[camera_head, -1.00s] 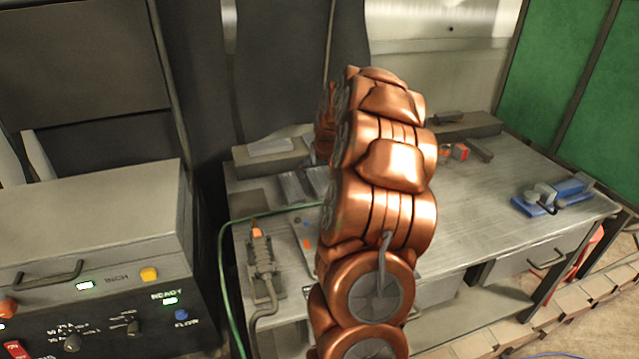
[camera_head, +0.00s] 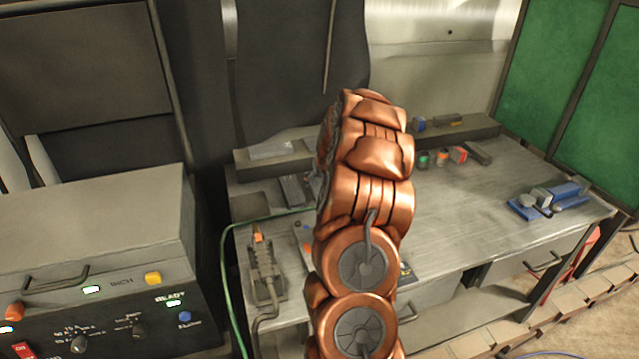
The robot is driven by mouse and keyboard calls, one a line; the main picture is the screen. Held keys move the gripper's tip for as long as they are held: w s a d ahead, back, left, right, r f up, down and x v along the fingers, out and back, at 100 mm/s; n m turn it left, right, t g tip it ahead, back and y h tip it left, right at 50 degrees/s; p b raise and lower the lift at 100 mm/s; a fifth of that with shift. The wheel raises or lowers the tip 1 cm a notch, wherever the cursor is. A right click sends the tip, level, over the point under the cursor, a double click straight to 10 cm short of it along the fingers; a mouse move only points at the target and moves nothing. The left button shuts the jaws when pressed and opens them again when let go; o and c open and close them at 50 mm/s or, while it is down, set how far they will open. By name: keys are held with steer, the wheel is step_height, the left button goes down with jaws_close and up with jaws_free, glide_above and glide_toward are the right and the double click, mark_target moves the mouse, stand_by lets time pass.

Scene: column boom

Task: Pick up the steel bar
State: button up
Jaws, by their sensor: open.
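My copper-coloured arm stands in the middle of the head view and covers part of the metal workbench (camera_head: 470,215). My gripper is not visible; the arm hides whatever is behind it. I cannot tell for sure which piece is the steel bar. A short dark grey bar (camera_head: 478,153) lies on the bench at the back right, beside a small red-orange block (camera_head: 458,155). Dark grey blocks (camera_head: 292,190) lie left of my arm, partly hidden by it.
A blue vise-like tool (camera_head: 550,197) sits at the bench's right. A torch-like tool (camera_head: 264,268) and green hose (camera_head: 226,270) are at the left. A control cabinet (camera_head: 95,230) stands far left. Green panels (camera_head: 550,50) stand back right. The bench's right middle is clear.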

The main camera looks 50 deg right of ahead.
steer(key=shift+x, duration=1.05)
steer(key=shift+c, duration=0.3)
jaws_close()
